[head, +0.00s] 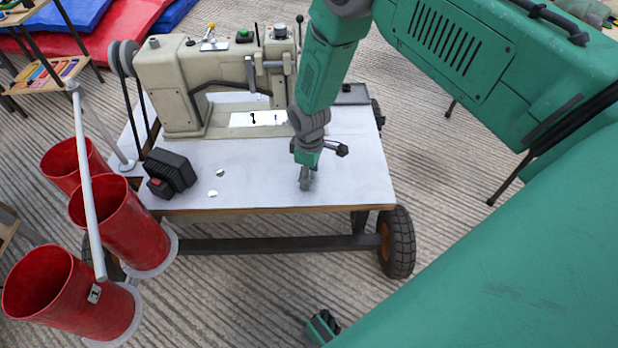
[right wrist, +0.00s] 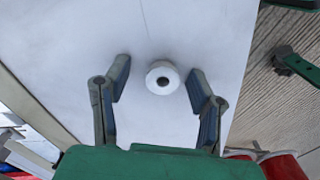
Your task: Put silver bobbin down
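The silver bobbin (right wrist: 162,77) shows in the right wrist view as a small pale round disc with a dark centre hole. It appears to rest on the white table top (head: 262,165). My right gripper (head: 305,182) points down over the right front part of this table. In the right wrist view, its fingers (right wrist: 158,88) are spread, one on each side of the bobbin, with a visible gap at both sides. In the head view I cannot make out the bobbin at the gripper. My left gripper is not in view.
A beige sewing machine (head: 175,90) stands at the table's back. A black box with a red button (head: 168,173) and two small silver discs (head: 220,172) (head: 212,193) lie left on the table. Red buckets (head: 118,222) stand left. The table front between discs and gripper is clear.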

